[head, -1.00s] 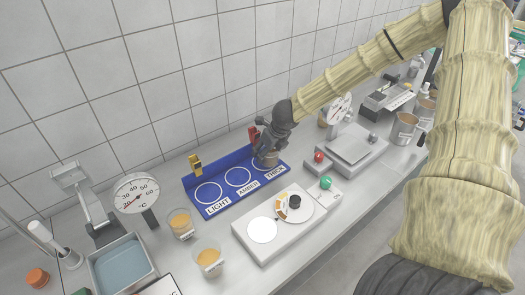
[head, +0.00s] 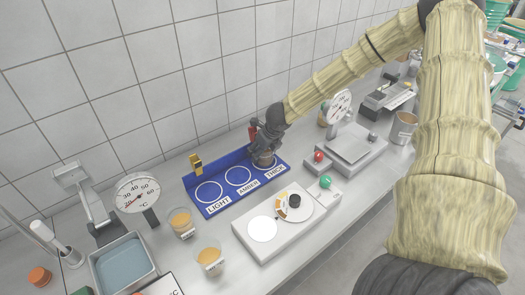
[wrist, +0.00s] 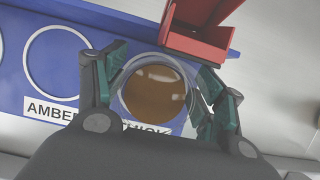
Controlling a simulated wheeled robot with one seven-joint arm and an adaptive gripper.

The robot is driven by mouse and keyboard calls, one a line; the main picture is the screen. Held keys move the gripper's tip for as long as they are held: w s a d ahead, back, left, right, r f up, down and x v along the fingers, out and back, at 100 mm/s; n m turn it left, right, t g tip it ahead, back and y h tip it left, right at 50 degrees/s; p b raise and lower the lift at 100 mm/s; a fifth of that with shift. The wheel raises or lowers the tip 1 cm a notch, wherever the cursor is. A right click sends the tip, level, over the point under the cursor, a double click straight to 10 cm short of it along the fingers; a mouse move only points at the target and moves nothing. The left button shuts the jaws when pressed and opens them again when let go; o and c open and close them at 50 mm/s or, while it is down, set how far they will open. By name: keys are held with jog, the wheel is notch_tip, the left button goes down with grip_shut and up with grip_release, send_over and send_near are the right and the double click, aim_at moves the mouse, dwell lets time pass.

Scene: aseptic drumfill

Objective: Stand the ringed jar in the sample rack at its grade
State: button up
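The jar with brown contents (wrist: 152,94) is between the fingers of my gripper (wrist: 160,78), which look closed against its sides. In the head view, my gripper (head: 264,150) and the jar (head: 263,160) are at the right end of the blue sample rack (head: 222,203). The jar is over the THICK place, just behind the THICK label (head: 275,173). Whether its base rests on the rack cannot be told. The LIGHT ring (head: 209,191) and AMBER ring (head: 238,176) are empty.
A red bracket (wrist: 200,42) stands close behind the jar. A yellow clip (head: 196,163) is at the rack's back left. Two amber jars (head: 181,222) (head: 209,259) stand in front of the rack, beside a white dial unit (head: 263,230). A scale (head: 349,145) is to the right.

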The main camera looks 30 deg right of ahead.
jog(key=shift+o, duration=1.2)
jog(key=shift+r, duration=0.15)
jog(key=v, duration=1.2)
